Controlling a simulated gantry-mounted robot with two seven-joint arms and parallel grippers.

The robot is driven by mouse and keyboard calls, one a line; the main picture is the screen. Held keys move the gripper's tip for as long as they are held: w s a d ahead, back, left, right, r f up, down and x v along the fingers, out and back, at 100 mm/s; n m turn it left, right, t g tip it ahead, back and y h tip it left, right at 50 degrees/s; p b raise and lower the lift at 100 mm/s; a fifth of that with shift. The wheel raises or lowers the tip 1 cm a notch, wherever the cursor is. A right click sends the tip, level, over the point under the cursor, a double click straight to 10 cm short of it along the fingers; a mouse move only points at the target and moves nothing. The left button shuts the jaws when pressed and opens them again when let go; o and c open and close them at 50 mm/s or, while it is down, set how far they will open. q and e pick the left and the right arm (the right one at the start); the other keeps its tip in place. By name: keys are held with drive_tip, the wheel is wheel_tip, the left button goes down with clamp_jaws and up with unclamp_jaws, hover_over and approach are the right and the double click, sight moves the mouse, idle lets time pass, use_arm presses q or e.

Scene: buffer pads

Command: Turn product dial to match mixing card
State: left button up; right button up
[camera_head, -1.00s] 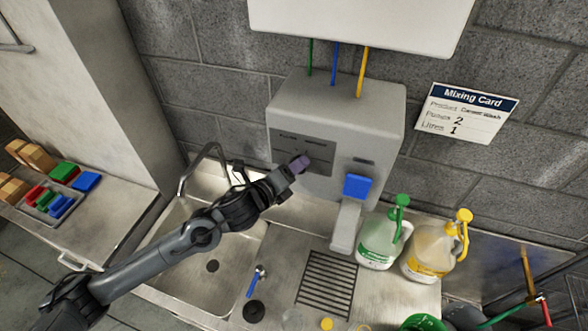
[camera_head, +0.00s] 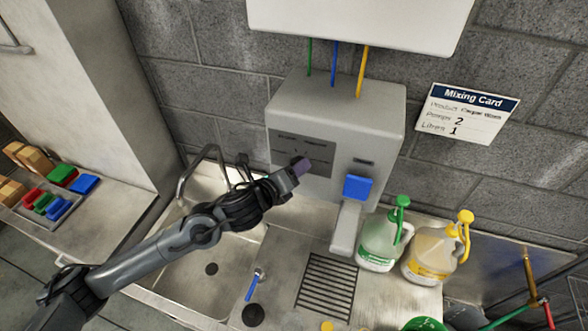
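The grey dispenser (camera_head: 335,108) hangs on the block wall. A dark label panel (camera_head: 285,145) with small unreadable print is on its front left. The product dial is not visible; the gripper covers that spot. I cannot tell whether the fingers are open or shut on it. The mixing card (camera_head: 466,113) on the wall at right reads 2 and 1 on its lower lines; the product line is blurred. My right gripper is not in view.
A blue push button (camera_head: 356,187) is right of the panel. A green-topped jug (camera_head: 382,242) and a yellow-topped jug (camera_head: 435,250) stand on the counter. A sink (camera_head: 205,270) with a faucet is below my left arm. Coloured blocks (camera_head: 62,175) lie at far left.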

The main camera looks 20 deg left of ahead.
use_arm(q)
drive_tip(key=o, duration=0.4)
drive_tip(key=shift+o, duration=0.2)
drive_tip(key=shift+s, duration=0.1)
drive_tip(key=b+v, duration=0.2)
drive_tip(key=v, duration=0.8)
drive_tip(key=shift+s, duration=0.3)
